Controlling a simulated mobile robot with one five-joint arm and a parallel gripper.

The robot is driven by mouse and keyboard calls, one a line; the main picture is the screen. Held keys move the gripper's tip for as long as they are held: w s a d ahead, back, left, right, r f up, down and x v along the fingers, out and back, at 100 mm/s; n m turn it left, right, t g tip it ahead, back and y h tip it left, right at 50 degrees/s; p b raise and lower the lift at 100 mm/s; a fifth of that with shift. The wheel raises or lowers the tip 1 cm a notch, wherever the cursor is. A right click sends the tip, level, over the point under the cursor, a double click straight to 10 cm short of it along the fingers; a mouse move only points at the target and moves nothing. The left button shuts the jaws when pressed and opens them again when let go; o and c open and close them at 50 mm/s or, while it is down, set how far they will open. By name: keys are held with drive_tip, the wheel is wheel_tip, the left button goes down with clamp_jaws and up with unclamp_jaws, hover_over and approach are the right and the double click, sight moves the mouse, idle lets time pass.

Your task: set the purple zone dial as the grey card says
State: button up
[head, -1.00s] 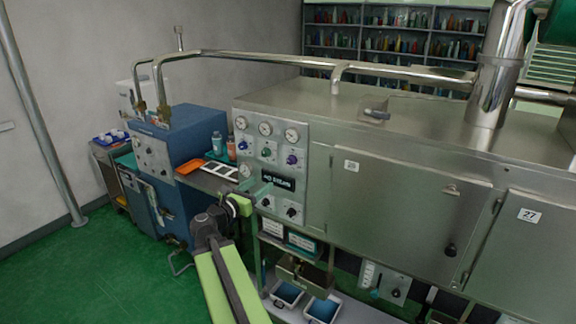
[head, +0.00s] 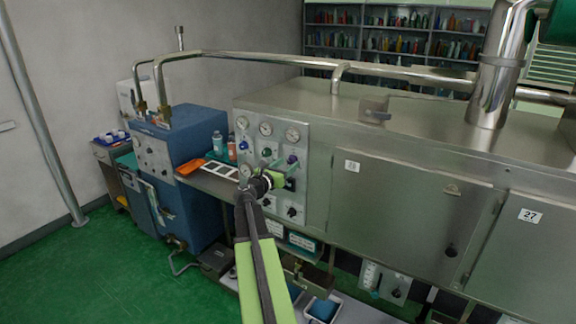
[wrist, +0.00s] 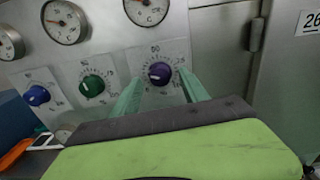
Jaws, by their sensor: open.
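The purple dial (head: 292,159) is on the steel control panel, rightmost in a row with a blue and a green dial. In the wrist view the purple dial (wrist: 159,73) sits on a white scale plate, between and beyond my fingertips. I cannot tell its setting for certain. My gripper (head: 284,173) is in front of the panel, just below this dial. In the wrist view my gripper (wrist: 160,88) is open, its two pale green fingers apart and empty. I cannot tell whether they touch the panel. No grey card is readable; small framed cards (head: 222,170) lie on the side shelf.
The blue dial (wrist: 37,95) and green dial (wrist: 92,86) stand left of the purple one. Round gauges (wrist: 146,8) are above the row. More black knobs (head: 291,212) are below. A steel door (head: 405,200) is to the right; bottles (head: 218,142) stand left.

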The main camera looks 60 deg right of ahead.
drive_tip(key=shift+d, duration=0.2)
drive_tip(key=shift+c, duration=0.4)
clamp_jaws()
